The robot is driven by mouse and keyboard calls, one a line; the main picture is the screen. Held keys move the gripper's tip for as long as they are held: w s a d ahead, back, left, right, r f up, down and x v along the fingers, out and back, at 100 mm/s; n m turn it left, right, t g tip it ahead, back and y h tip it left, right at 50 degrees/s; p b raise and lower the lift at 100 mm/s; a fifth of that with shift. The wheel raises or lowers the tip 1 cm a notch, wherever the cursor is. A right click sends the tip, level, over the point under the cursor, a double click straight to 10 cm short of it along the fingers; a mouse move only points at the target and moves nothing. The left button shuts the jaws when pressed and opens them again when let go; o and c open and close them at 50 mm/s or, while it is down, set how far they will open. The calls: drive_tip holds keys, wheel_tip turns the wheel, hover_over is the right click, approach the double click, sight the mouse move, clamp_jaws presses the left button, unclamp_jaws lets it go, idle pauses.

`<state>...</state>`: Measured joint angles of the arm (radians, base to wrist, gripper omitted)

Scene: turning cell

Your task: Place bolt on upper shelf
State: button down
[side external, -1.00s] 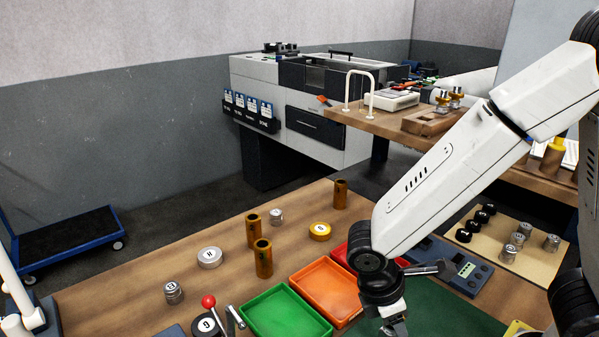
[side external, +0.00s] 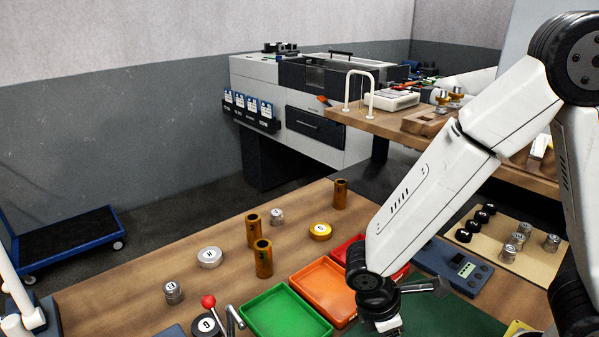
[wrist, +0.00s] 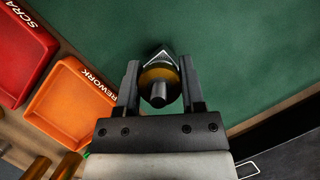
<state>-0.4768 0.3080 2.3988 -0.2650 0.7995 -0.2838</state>
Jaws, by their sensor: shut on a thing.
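In the wrist view, my gripper (wrist: 158,82) has its two fingers on either side of the bolt (wrist: 158,88). The bolt shows a grey stub towards the camera, a yellow-brown round part and a dark angular edge beyond it. It is over a green mat (wrist: 245,60). In the side view, my gripper's fingers and the bolt are not visible; only the wrist shows, low over the near bench. A raised wooden shelf (side external: 385,127) stands at the back right; I cannot tell whether it is the upper shelf.
Green (side external: 285,313), orange (side external: 325,290) and red (side external: 345,250) trays lie left of my wrist. Brass tubes (side external: 263,258) stand beyond them.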

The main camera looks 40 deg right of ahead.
drive_tip(key=shift+f, duration=0.2)
drive_tip(key=shift+c, duration=1)
unclamp_jaws()
drive_tip(key=shift+r, duration=0.2)
drive_tip(key=v, duration=1.2)
drive_tip(key=shift+s, duration=0.1)
